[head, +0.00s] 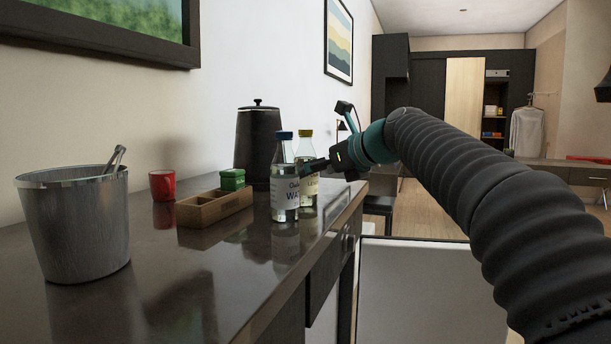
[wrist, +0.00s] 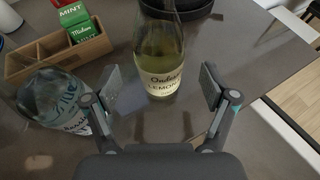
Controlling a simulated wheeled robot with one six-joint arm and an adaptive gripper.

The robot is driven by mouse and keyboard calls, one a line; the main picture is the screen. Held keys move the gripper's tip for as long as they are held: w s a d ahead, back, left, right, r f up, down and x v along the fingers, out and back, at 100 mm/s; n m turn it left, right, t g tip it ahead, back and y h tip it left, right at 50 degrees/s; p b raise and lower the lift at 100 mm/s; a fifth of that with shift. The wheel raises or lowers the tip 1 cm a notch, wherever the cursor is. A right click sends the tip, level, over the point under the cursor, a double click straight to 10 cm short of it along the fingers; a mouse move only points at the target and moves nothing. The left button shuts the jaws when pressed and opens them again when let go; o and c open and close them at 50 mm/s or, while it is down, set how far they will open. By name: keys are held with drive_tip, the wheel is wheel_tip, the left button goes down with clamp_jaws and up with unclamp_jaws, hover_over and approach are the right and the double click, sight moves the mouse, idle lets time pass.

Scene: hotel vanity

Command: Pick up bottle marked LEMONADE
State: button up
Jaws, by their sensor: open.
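The LEMONADE bottle (wrist: 160,62) stands upright in the wrist view, with pale yellow liquid and a white label; its top is cut off there. In the head view it shows a yellow cap (head: 305,150), partly hidden behind the water bottle (head: 285,180). The water bottle has a blue cap and a label starting "WA". My gripper (wrist: 162,88) is open, with one finger on each side of the LEMONADE bottle and visible gaps to it. In the wrist view the water bottle (wrist: 55,98) is just left of my left finger.
A wooden box (head: 215,207) holds a green MINT carton (head: 232,179). A dark kettle (head: 258,145) stands behind the bottles. A red cup (head: 162,185) and a metal bucket (head: 75,228) stand to the left. The counter's right edge is close to the bottles.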

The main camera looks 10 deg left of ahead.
sight(311, 150)
drive_tip(key=x, duration=0.4)
drive_tip(key=shift+r, duration=0.1)
drive_tip(key=c, duration=1.6)
drive_tip(key=shift+r, duration=0.2)
wheel_tip(311, 150, up, 4)
drive_tip(key=shift+r+p, duration=0.1)
drive_tip(key=shift+p, duration=1.05)
drive_tip(key=w+d+r+p, duration=0.1)
drive_tip(key=w+d+r, duration=0.1)
drive_tip(key=w+d+r+p, duration=0.2)
drive_tip(key=w+d, duration=0.1)
drive_tip(key=w+d+r+p, duration=0.2)
drive_tip(key=w+d, duration=0.1)
drive_tip(key=shift+r, duration=0.2)
